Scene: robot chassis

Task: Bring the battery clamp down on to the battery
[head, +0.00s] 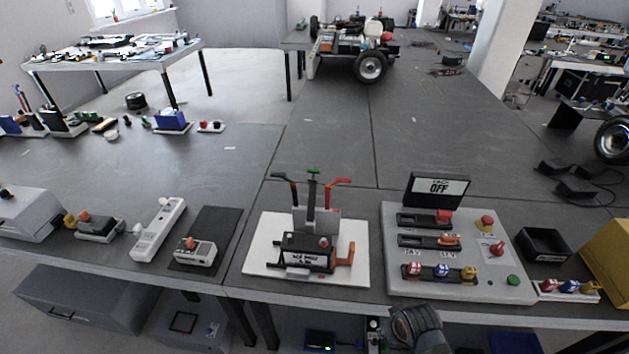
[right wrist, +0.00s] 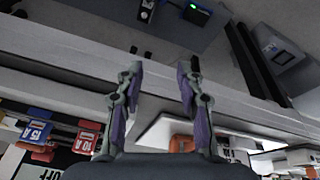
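The black battery (head: 303,254) with white lettering stands on a white base plate (head: 262,262) near the table's front edge. Behind and above it is the clamp assembly (head: 316,215), with a grey block, dark upright posts, a red lever, a black lever and a green top, all raised. A red-orange bracket (head: 345,254) is at the battery's right side. My right gripper (head: 415,318) is low at the front edge, right of the battery and apart from it. In the right wrist view my right gripper (right wrist: 161,75) is open and empty. My left gripper is not in view.
A black tray (head: 544,245) lies farther right. A small device on a dark mat (head: 225,223) is to the left. The table behind is mostly clear.

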